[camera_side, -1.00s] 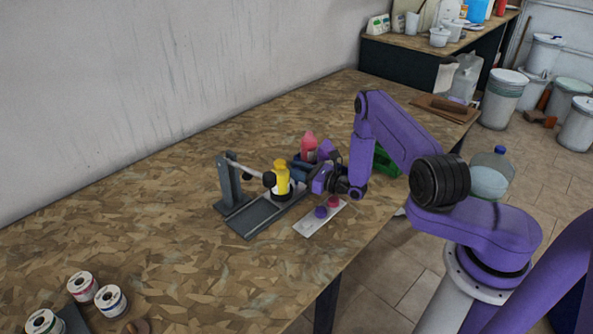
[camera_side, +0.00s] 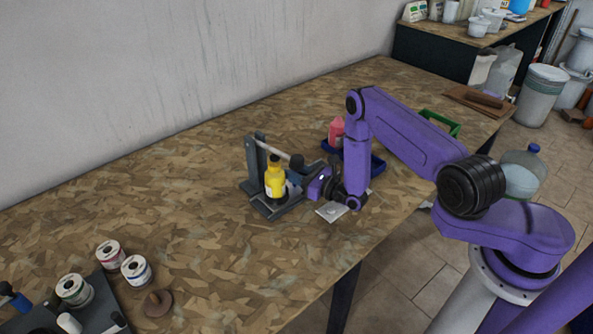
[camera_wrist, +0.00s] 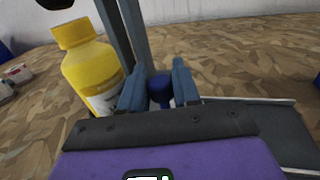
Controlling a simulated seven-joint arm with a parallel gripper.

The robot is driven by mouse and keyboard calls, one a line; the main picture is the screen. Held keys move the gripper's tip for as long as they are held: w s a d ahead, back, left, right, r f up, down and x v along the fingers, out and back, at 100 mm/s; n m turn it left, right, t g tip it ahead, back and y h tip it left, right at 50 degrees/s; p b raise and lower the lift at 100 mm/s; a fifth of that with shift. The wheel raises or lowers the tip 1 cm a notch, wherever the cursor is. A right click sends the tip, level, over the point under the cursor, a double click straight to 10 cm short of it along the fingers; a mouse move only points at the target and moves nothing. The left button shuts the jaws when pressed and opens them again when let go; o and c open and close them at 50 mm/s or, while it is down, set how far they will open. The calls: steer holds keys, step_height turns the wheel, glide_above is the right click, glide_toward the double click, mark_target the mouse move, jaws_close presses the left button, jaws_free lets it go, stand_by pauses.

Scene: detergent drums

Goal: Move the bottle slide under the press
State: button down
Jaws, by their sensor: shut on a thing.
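The yellow bottle (camera_side: 275,179) stands upright on the slide's grey rail (camera_side: 272,211), close to the press post (camera_side: 251,161). The press's pale lever (camera_side: 273,149) slopes right and ends in a black ball; from this angle I cannot tell if the bottle is exactly under it. My gripper (camera_side: 302,187) is low at the right of the bottle. In the wrist view my gripper (camera_wrist: 158,88) is shut on a dark blue knob (camera_wrist: 160,90), seemingly the slide's handle. The bottle (camera_wrist: 91,68) is just left of the fingers, its base hidden.
A blue tray (camera_side: 377,164) and pink bottle (camera_side: 337,131) are behind my arm. A white plate (camera_side: 331,213) lies at the front right, partly hidden. A green tray (camera_side: 441,122) is farther back. Several spools (camera_side: 108,253) stand at lower left. The table's left middle is clear.

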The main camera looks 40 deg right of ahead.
steer(key=c, duration=0.9)
jaws_free()
steer(key=shift+a+y, duration=0.3)
steer(key=shift+a, duration=0.15)
steer(key=shift+c, duration=0.2)
steer(key=shift+d, duration=0.1)
steer(key=shift+d, duration=0.1)
steer(key=v, duration=1.6)
steer(key=shift+s, duration=0.1)
steer(key=shift+s+r, duration=0.1)
steer(key=shift+s, duration=0.5)
